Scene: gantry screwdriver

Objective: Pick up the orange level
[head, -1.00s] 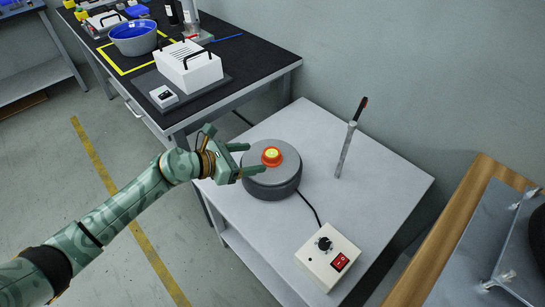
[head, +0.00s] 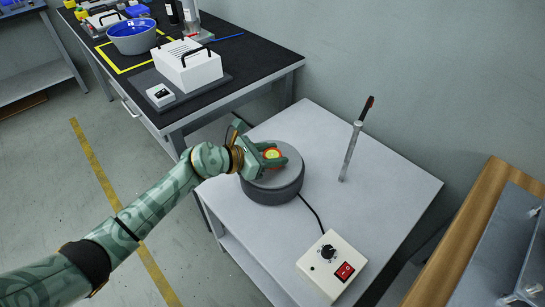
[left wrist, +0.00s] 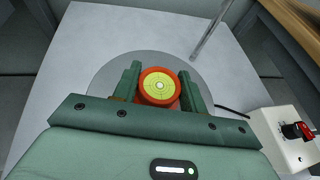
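The orange level (head: 273,153) is a small round bullseye level with a yellow-green face. It is at the top of a grey round turntable-like base (head: 268,194) on the light grey table. My left gripper (head: 278,157) is at the level, with one finger on each side, and appears closed against it. In the left wrist view the level (left wrist: 159,87) sits between the two green fingers (left wrist: 160,88), its face turned to the camera. The fingers hide part of its sides, and I cannot tell whether it is lifted. My right gripper is not in view.
A control box (head: 332,266) with a knob and red switch is cabled to the base. A thin upright rod with a dark top (head: 352,150) stands behind on the light grey table (head: 390,190). A black-topped bench (head: 255,75) is at the back left, a wood-edged table (head: 462,238) at right.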

